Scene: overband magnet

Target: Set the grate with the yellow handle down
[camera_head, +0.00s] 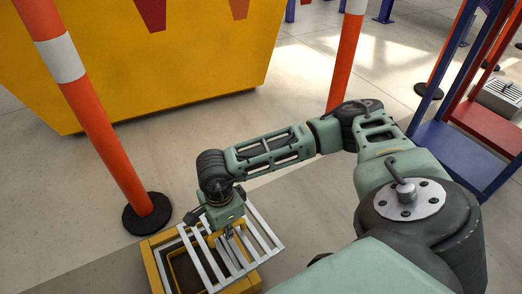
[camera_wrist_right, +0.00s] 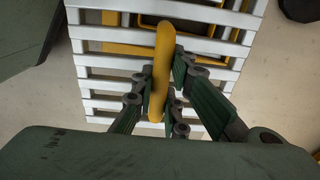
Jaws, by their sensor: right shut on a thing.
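The grate (camera_head: 262,237) is a panel of white-grey bars with a yellow handle, and shows at the bottom of the head view. My right gripper (camera_head: 226,232) is above it. In the right wrist view, the fingers of my right gripper (camera_wrist_right: 163,88) are shut around the yellow handle (camera_wrist_right: 164,45), with the grate's bars (camera_wrist_right: 108,62) below. The grate lies over or just above a yellow-framed box (camera_head: 153,268) and looks turned relative to it. I cannot tell whether they touch. My left gripper is not in view.
An orange post with a white band (camera_head: 100,130) stands on a black base left of the box, and another post (camera_head: 345,55) stands behind. A large yellow container (camera_head: 150,65) fills the back left. A blue and red frame (camera_head: 465,120) is at right. Floor right of the grate is partly clear.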

